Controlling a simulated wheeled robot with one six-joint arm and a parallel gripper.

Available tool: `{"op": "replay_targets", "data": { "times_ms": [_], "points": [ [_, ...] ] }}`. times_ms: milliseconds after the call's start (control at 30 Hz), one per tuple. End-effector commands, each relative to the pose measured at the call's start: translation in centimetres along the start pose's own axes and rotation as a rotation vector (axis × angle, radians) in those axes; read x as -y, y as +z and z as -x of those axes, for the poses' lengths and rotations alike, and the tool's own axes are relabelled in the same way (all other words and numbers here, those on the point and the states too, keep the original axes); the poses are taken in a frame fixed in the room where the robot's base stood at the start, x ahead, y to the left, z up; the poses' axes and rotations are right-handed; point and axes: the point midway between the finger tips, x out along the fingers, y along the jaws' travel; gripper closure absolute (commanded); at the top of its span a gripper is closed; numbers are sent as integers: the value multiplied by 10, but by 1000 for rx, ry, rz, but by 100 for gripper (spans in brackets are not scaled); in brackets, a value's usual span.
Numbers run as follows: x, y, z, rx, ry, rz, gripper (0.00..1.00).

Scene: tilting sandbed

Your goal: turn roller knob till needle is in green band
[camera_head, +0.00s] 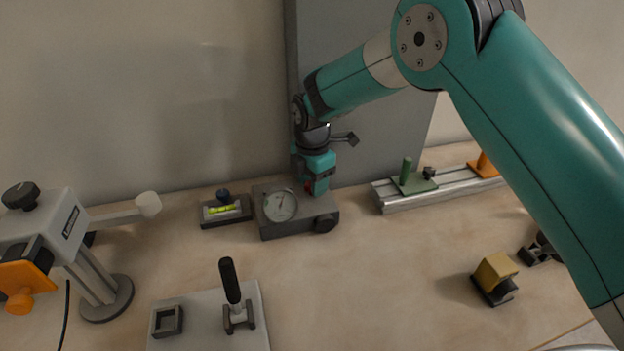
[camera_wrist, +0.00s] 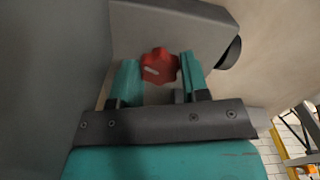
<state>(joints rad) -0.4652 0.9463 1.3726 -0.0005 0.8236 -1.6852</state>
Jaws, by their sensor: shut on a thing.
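A dark grey box (camera_head: 300,221) stands on the bench against the wall panel. A round, pale gauge (camera_head: 280,206) is on its front left. The needle shows as a thin dark line; its exact reading and the green band are too small to make out. My gripper (camera_head: 317,191) reaches down at the box's back right. In the wrist view my two teal fingers (camera_wrist: 158,75) are shut on a red lobed knob (camera_wrist: 158,66) with a pale mark. In the head view only a little red shows between the fingers. A black round knob (camera_head: 325,223) is on the box's front right.
A spirit level (camera_head: 224,210) lies just left of the box. A metal rail (camera_head: 440,192) with a green slider is to the right. A lever plate (camera_head: 205,318) stands in front, a clamp stand (camera_head: 107,297) at left, a yellow-topped block (camera_head: 494,275) at right. The middle bench is clear.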

Motion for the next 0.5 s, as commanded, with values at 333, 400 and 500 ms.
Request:
{"op": "replay_targets", "data": {
  "times_ms": [333, 400, 500],
  "points": [
    [0, 1, 1, 1, 2, -331, 82],
    [0, 1, 1, 1, 2, -398, 82],
    [0, 1, 2, 1, 2, -492, 82]
  ]
}}
